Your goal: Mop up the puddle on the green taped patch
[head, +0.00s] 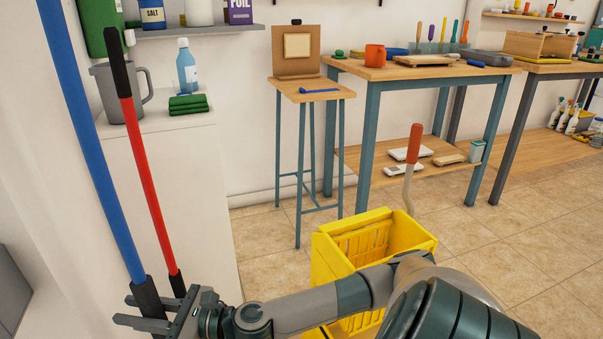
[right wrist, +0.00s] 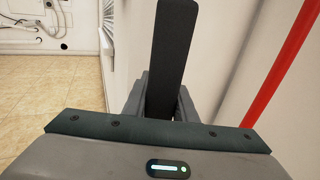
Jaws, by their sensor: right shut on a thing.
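A long blue pole (head: 90,130) with a black grip (head: 148,298) slants along the left of the head view; both its ends lie outside the view, so no mop head shows. My right gripper (head: 143,312) is shut on the black grip. The grip also stands between the fingers in the right wrist view (right wrist: 173,60). A yellow wringer bucket (head: 340,260) with a red-tipped lever (head: 413,145) stands on the tiled floor, partly hidden behind my right arm. The puddle and the green taped patch are not in view. My left gripper is not in view.
A red pole with black ends (head: 148,180) leans by the white cabinet (head: 180,200), close to the blue pole. A small stool (head: 318,95) and a workbench (head: 420,70) stand behind the bucket. Tiled floor (head: 540,240) is clear at the right.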

